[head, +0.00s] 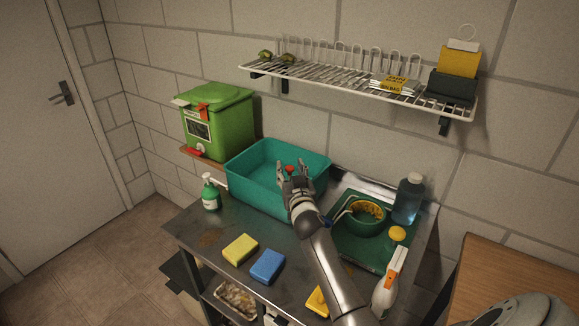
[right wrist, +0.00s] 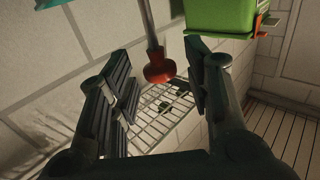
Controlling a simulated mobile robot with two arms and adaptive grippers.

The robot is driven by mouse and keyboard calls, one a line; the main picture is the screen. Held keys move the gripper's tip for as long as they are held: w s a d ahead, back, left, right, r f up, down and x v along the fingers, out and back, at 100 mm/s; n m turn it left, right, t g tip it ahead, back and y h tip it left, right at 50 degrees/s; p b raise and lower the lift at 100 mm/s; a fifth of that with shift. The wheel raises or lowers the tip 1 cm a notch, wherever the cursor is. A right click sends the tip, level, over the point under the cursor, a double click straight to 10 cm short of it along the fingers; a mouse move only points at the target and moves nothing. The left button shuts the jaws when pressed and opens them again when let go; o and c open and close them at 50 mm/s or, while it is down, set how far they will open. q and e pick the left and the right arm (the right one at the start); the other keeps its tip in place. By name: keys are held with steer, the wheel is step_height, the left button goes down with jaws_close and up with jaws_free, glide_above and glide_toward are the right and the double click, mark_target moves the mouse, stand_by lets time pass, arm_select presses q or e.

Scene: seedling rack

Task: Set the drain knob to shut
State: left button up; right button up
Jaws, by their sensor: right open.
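A red knob (head: 290,169) shows just beyond my right gripper (head: 296,182) at the teal basin in the head view. In the right wrist view the red knob (right wrist: 158,68) sits on the end of a metal stem. It lies between the two spread fingers of my right gripper (right wrist: 160,95), with a gap on both sides, apart from them. The gripper is open and empty. Which setting the knob is in cannot be told, as no marking on it can be read. My left gripper is not in view.
The teal basin (head: 240,178) stands on the metal table (head: 190,228). A green bin (head: 228,125) is behind left, a wire shelf (head: 340,76) above.

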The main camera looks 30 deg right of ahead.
steer(key=shift+w+d+r, duration=0.15)
steer(key=shift+w+d, duration=0.05)
steer(key=shift+w, duration=0.5)
steer(key=shift+w+d, duration=0.1)
steer(key=shift+c, duration=0.5)
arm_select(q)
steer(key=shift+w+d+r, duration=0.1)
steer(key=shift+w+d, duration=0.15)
arm_select(e)
jaws_close()
